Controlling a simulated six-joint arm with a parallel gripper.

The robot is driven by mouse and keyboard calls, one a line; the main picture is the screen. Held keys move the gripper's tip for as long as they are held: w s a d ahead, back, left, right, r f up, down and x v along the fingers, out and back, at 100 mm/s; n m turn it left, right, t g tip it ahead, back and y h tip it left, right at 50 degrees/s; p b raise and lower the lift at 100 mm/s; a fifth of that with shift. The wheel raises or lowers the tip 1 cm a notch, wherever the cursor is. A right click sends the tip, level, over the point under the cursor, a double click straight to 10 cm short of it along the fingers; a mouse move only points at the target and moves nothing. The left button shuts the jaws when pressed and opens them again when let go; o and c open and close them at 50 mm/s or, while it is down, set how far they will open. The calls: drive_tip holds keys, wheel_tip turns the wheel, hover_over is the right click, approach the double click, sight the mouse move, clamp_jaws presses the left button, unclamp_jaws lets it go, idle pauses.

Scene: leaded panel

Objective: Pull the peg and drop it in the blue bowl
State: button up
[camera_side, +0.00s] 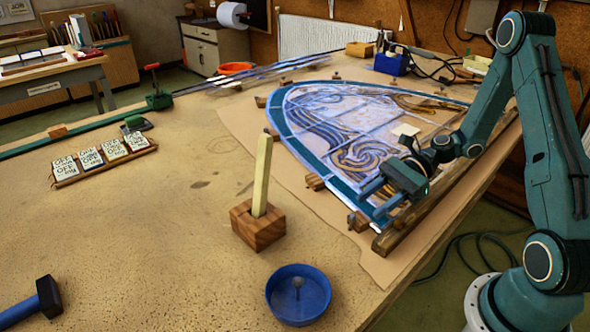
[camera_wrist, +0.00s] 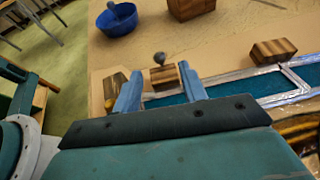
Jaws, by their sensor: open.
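In the wrist view a peg with a round grey head (camera_wrist: 160,58) stands at a small wooden block (camera_wrist: 164,77) by the panel's edge. It shows between my fingers; I see no contact, and its lower part is unclear. My gripper (camera_wrist: 160,71) is open and empty. In the side view my gripper (camera_side: 368,199) hangs over the near corner of the leaded panel, above a wooden block (camera_side: 358,222); I cannot make out the peg there. The blue bowl (camera_side: 298,313) sits at the table's front with a grey round-headed pin inside. The bowl also shows in the wrist view (camera_wrist: 117,28).
A tall pale stick (camera_side: 262,172) stands upright in a wooden block (camera_side: 257,229) left of the panel. The leaded panel (camera_side: 345,130) has several wooden blocks around it and a timber batten (camera_side: 420,212) along its right side. A hammer (camera_side: 32,300) lies front left.

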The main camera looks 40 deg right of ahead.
sight(355, 216)
drive_tip(key=shift+x, duration=2.2)
clamp_jaws()
drive_tip(key=c, duration=0.6)
unclamp_jaws()
clamp_jaws()
drive_tip(key=shift+c, duration=0.9)
unclamp_jaws()
clamp_jaws()
drive_tip(key=shift+r, duration=1.9)
